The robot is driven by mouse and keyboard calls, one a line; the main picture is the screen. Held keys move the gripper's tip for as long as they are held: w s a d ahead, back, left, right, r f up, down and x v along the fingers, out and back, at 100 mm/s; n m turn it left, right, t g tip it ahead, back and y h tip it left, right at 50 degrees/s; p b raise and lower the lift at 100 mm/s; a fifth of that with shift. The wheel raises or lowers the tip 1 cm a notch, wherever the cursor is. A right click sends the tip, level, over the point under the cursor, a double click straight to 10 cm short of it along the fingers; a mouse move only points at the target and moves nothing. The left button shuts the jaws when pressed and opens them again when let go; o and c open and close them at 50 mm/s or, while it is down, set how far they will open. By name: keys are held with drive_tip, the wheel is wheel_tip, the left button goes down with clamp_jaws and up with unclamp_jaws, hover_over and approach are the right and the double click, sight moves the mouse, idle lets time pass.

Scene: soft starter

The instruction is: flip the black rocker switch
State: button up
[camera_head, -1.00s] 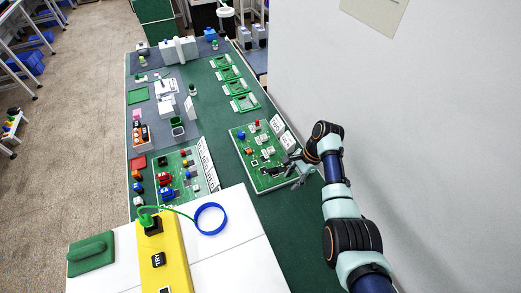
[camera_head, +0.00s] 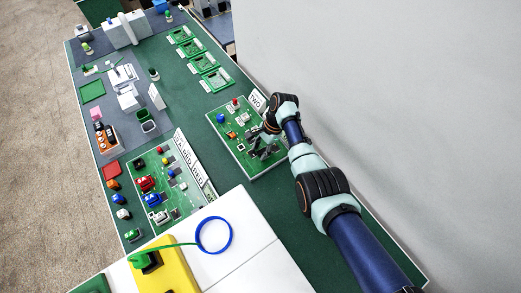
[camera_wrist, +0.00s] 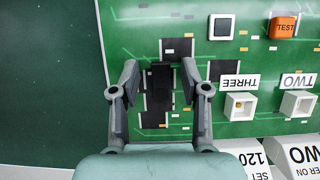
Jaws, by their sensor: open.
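A green circuit board (camera_head: 217,123) lies under my gripper (camera_head: 264,153), which is over the board's near right part. In the wrist view my gripper (camera_wrist: 160,72) is open, with its two fingers apart above black rectangles (camera_wrist: 157,95) on the board. I cannot tell whether these are flat marks or a raised part. A black square switch in a pale frame (camera_wrist: 222,27) sits up and right of the fingers, apart from them. I cannot tell for sure which black part is the rocker. Nothing is held.
An orange TEST button (camera_wrist: 284,27) and white blocks labelled THREE (camera_wrist: 240,105) and TWO (camera_wrist: 297,103) are to the right of my fingers. A second board (camera_head: 185,205) with coloured switches lies left. A wall (camera_head: 400,100) stands at right.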

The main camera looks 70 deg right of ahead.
clamp_jaws()
drive_tip(key=p, duration=0.1)
drive_tip(key=h+p, duration=0.1)
drive_tip(key=p, duration=0.1)
drive_tip(key=shift+w+a+r+g+p, duration=0.15)
drive_tip(key=shift+a+r+g+p, duration=0.15)
drive_tip(key=shift+r+g, duration=0.1)
drive_tip(key=shift+f+g+h+p, duration=0.1)
drive_tip(key=shift+g+h+p, duration=0.2)
drive_tip(key=shift+h+p, duration=0.3)
drive_tip(key=shift+w+f+g+h, duration=0.15)
drive_tip(key=shift+f+g+h, duration=0.3)
drive_tip(key=shift+h, duration=0.15)
unclamp_jaws()
